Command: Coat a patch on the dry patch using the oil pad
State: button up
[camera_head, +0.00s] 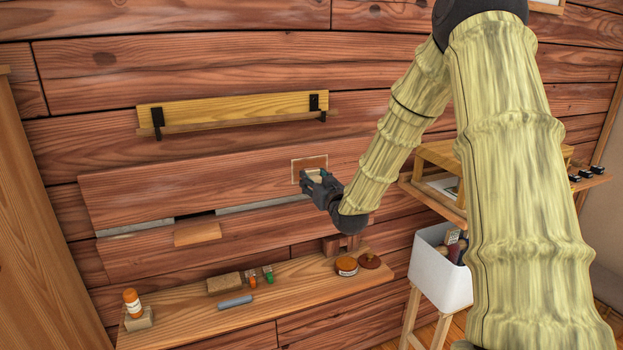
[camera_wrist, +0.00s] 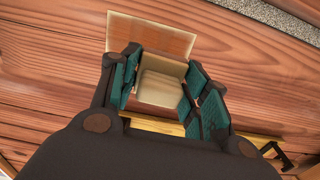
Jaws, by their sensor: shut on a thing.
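The dry patch (camera_head: 309,163) is a pale-edged rectangle on the wall plank, and it also shows at the top of the wrist view (camera_wrist: 150,32). My gripper (camera_head: 318,178) is at the lower part of the patch and covers some of it. In the wrist view its green-padded fingers (camera_wrist: 160,92) are shut on the oil pad (camera_wrist: 160,88), a beige block. The pad lies over the lower part of the patch in that view. I cannot tell whether the pad touches the wood.
A shelf (camera_head: 180,325) below holds an orange-capped bottle (camera_head: 132,303), a tan block (camera_head: 225,284), a grey tool (camera_head: 235,301) and a round tin (camera_head: 346,266). A yellow rail (camera_head: 230,108) is mounted above. A white bin (camera_head: 440,275) stands at the right.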

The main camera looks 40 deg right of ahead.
jog(key=shift+s, duration=0.3)
jog(key=v, duration=0.3)
dwell(0.6)
jog(key=shift+a, duration=0.15)
